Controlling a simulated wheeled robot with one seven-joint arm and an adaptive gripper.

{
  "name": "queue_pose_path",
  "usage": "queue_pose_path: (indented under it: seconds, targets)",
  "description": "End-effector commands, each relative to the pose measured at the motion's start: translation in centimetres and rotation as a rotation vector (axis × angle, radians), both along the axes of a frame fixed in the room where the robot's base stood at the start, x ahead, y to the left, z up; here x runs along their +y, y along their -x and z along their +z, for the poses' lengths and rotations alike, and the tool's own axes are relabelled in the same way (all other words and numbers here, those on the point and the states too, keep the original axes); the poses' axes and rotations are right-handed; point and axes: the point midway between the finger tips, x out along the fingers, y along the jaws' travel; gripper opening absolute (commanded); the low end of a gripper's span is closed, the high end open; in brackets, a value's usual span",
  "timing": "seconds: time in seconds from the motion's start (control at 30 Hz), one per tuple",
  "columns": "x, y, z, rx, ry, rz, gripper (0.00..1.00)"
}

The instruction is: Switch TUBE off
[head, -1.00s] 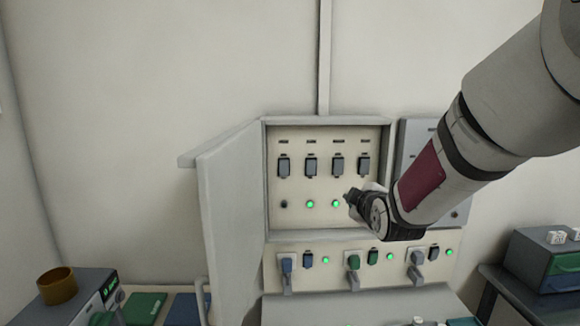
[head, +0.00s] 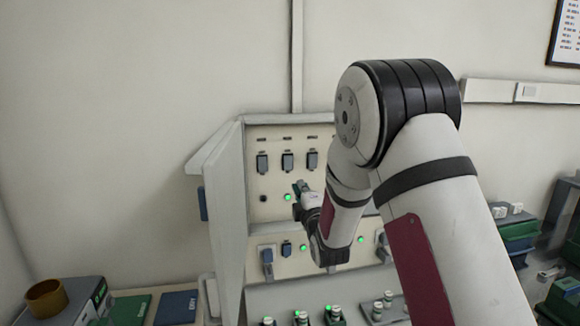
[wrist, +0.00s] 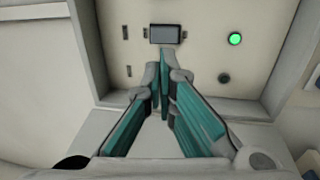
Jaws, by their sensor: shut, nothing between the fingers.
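An open wall cabinet (head: 246,119) holds a row of dark rocker switches; the left (head: 262,163), second (head: 287,161) and third (head: 312,160) show in the head view. The labels above are too small to read, so I cannot tell which is TUBE. Below the left switch a lamp (head: 263,198) is dark; below the second a lamp (head: 287,197) is green. My gripper (head: 299,187) is at the panel below the switches. In the wrist view my gripper (wrist: 162,62) is shut and empty, its tips just below a dark switch (wrist: 165,34); contact is unclear.
The cabinet door (head: 230,210) stands open at the left. A lower panel holds plugs, a blue switch (head: 286,248) and green lamps (head: 303,247). My arm hides the cabinet's right part. In the wrist view a green lamp (wrist: 235,39) and a dark lamp (wrist: 223,78) are at the right.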

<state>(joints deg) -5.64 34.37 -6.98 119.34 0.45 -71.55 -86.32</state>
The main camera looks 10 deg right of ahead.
Motion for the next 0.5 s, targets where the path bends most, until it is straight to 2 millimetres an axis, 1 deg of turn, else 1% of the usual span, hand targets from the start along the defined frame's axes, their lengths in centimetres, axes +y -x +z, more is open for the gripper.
queue_pose_path:
  seconds: [0.13, 0.23, 0.37, 0.5]
  targets:
    - [0.0, -0.4, 0.1, 0.000, -0.001, 0.000, 0.00]
    - [0.0, -1.3, 0.3, -0.002, -0.001, -0.001, 0.00]
    - [0.0, -3.4, 0.5, -0.001, -0.001, 0.000, 0.00]
    - [-0.1, -6.0, 0.9, -0.001, -0.001, 0.000, 0.00]
